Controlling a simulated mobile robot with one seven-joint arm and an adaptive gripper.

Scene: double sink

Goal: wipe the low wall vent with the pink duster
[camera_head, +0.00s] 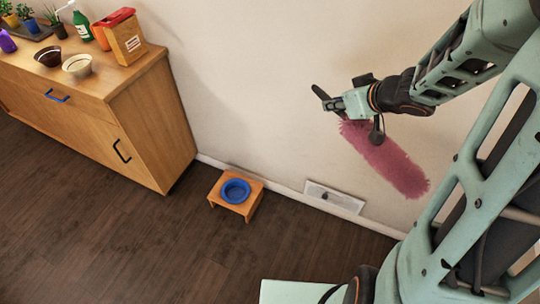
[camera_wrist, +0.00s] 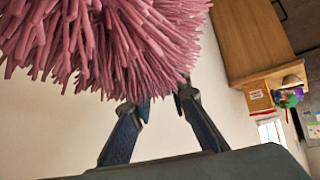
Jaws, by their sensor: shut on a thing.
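The pink duster (camera_head: 390,162) is held in my gripper (camera_head: 328,100) in front of the wall, its fluffy head hanging down to the right in the head view. My gripper (camera_wrist: 165,100) is shut on the duster, whose pink strands (camera_wrist: 110,40) fill the upper left of the wrist view. The handle between the fingers is mostly hidden. The low wall vent (camera_head: 334,197) is a white plate with a small dark spot, set at the foot of the wall. In the head view it shows below and to the left of the duster head, apart from it.
A wooden cabinet (camera_head: 150,120) at the left bears bowls (camera_head: 77,66), a box (camera_head: 127,42), bottles and plants. The dark floor (camera_head: 130,240) in front is clear.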

